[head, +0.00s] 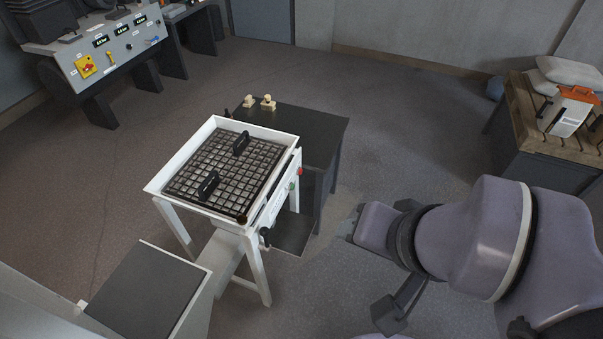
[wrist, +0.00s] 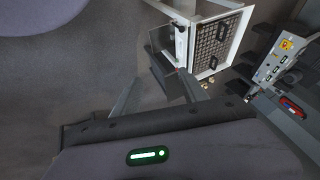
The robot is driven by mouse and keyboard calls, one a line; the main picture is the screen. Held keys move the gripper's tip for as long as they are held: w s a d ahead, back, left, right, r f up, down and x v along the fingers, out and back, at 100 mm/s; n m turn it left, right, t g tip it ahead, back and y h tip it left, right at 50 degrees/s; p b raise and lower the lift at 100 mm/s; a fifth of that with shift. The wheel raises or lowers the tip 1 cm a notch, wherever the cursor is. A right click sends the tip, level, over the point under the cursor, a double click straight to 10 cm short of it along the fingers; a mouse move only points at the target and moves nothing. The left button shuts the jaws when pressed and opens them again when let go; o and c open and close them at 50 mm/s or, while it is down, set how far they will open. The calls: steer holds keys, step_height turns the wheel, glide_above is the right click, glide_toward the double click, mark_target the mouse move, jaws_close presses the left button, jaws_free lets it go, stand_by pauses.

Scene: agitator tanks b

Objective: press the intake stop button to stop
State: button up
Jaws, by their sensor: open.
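A white-framed intake stand (head: 175,186) with a dark grate on top stands in the middle of the head view. A small red button (head: 299,171) sits on its right side panel, with a green button (head: 291,186) beside it. The panel's label is too small to read. The stand also shows at the top of the wrist view (wrist: 180,45). My gripper (wrist: 160,90) is open and empty, with its two grey fingers apart. It is clear of the stand, off to the right of the panel in the head view, touching no button.
A dark table (head: 310,125) stands close behind the stand, with two small beige pieces (head: 258,102) on it. A control console (head: 110,50) with a yellow-and-red switch (head: 85,66) is at upper left. A wooden-topped bench (head: 540,130) is at right. Floor is clear between.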

jaws_close()
stand_by(1.8)
